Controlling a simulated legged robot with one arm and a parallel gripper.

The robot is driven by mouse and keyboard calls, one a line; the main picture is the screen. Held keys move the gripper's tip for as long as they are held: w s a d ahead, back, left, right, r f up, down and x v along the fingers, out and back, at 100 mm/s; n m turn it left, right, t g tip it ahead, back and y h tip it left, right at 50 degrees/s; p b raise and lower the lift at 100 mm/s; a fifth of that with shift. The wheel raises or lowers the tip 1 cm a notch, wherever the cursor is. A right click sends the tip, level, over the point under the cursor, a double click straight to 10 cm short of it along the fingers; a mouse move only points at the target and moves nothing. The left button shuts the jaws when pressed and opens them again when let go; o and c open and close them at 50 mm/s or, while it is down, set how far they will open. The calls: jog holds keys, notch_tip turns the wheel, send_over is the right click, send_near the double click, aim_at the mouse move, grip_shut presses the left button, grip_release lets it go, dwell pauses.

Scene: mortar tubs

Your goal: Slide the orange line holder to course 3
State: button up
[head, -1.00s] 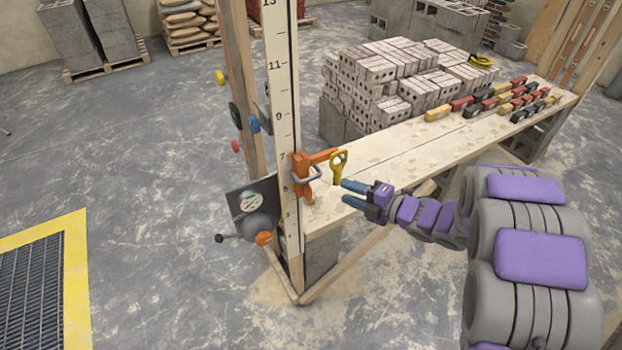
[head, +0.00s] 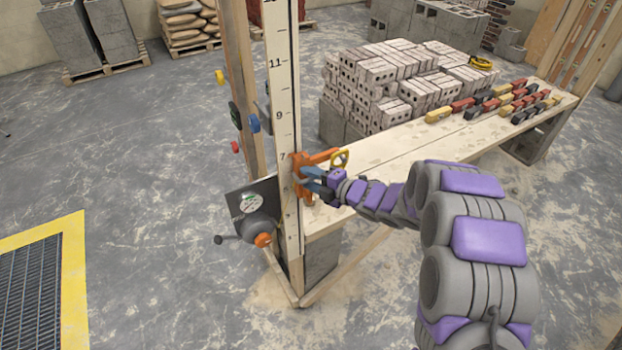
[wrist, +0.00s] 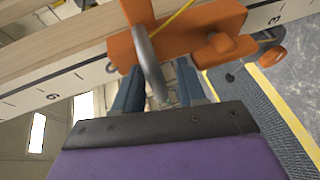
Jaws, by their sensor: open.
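The orange line holder (head: 301,176) sits on the white numbered face of the upright profile board (head: 286,120), a little below the 7 mark. Whether the fingers touch the loop I cannot tell. The mark for 3 is not readable in the head view.
A dark plate with a round dial (head: 250,203) and an orange-tipped knob is mounted low on the post. Open floor lies left of the post.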

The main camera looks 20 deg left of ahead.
jog(key=shift+c, duration=0.4)
grip_shut()
